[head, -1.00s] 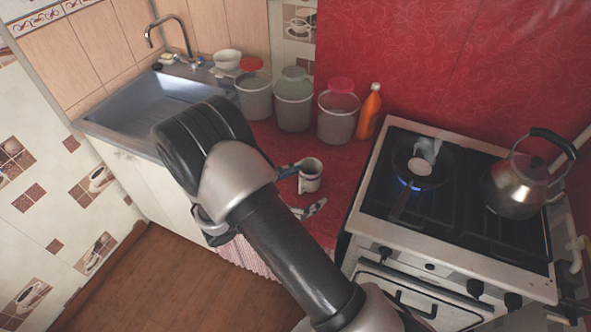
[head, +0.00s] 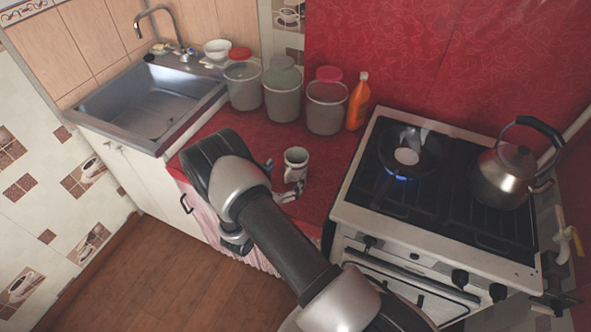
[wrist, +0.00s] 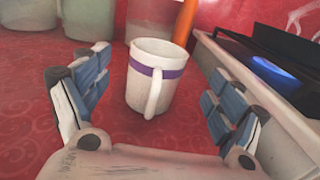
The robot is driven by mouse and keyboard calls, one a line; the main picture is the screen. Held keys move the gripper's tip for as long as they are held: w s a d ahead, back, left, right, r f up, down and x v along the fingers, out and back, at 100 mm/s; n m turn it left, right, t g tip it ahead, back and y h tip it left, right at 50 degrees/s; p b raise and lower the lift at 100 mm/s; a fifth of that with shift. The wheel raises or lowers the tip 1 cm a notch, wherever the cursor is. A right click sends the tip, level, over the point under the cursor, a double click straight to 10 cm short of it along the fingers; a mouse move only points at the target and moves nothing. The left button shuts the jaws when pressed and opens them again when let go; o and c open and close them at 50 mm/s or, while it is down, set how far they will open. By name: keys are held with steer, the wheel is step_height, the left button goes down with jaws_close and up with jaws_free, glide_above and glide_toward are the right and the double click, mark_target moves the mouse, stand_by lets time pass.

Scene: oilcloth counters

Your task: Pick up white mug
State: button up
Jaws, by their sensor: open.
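The white mug (head: 296,164) stands upright on the red counter (head: 324,178), left of the stove. In the wrist view the white mug (wrist: 154,84) shows a purple band, with its handle facing my gripper. My gripper (wrist: 146,100) is open, its blue-padded fingers spread left and right of the mug. The mug is just ahead, between the finger lines, and I see no contact. In the head view my arm hides part of the gripper, whose fingers (head: 281,180) show close to the mug.
Several lidded containers (head: 282,98) and an orange bottle (head: 357,102) stand behind the mug. The stove (head: 366,212) on the right has a lit burner under a pan (head: 425,150) and a kettle (head: 505,172). A sink (head: 155,108) is at left.

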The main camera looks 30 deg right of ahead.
mark_target(291, 164)
steer(key=shift+b+x, duration=1.05)
steer(key=shift+x, duration=2.45)
steer(key=shift+w+a, duration=0.1)
steer(key=shift+c, duration=0.3)
steer(key=shift+r, duration=0.1)
steer(key=c, duration=1.4)
steer(key=shift+r, duration=0.1)
step_height(291, 164, up, 19)
steer(key=p, duration=0.6)
steer(key=shift+r, duration=0.25)
